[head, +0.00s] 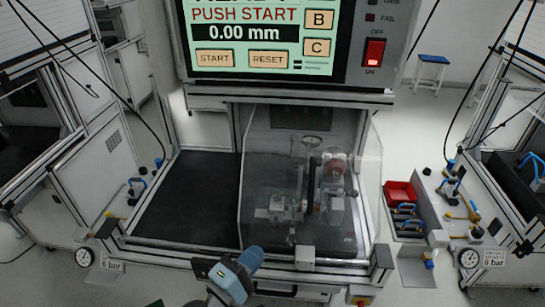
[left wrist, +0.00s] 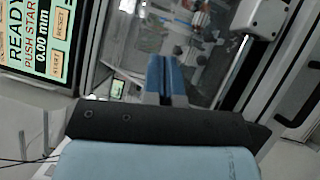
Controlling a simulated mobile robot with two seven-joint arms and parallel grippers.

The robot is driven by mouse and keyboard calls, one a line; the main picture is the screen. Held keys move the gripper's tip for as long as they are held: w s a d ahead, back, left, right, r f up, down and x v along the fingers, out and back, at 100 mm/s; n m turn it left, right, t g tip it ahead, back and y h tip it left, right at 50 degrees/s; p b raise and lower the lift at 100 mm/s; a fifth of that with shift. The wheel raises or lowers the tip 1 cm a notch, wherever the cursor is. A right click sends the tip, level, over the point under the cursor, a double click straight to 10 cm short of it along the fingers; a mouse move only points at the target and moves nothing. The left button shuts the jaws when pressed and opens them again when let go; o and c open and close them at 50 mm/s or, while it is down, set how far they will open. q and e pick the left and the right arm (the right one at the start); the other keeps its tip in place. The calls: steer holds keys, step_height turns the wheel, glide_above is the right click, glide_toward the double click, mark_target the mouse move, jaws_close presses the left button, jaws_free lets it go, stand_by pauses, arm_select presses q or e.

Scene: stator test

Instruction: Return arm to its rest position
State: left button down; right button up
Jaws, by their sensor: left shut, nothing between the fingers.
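My left gripper (head: 229,276) is low in the middle of the head view, in front of the test station's front edge. In the left wrist view its two blue-padded fingers (left wrist: 165,78) are together with nothing between them. The fingertips are hard to make out in the head view. My right gripper is not in view. The test station (head: 190,205) has a dark work surface, and a clear cover (head: 262,170) stands over a metal fixture (head: 315,195) on its right half. The display (head: 262,35) above reads PUSH START and 0.00 mm.
A red bin (head: 400,193) and blue-handled tools are on the right side shelf. A gauge (head: 84,257) is at the left and another (head: 469,257) at the right. Side frames flank the station. The left half of its dark surface is clear. A blue stool (head: 434,60) stands behind.

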arm_select(q)
steer(key=s+a+f+m+g+y+p, duration=0.4)
steer(key=s+a+f+m+y+p, duration=0.4)
steer(key=s+a+f+m, duration=0.4)
steer(key=s+a+m, duration=0.1)
steer(key=a+m, duration=0.1)
steer(key=m, duration=0.1)
steer(key=shift+s+a+f, duration=0.25)
steer(key=shift+s+f, duration=0.05)
steer(key=shift+s, duration=0.1)
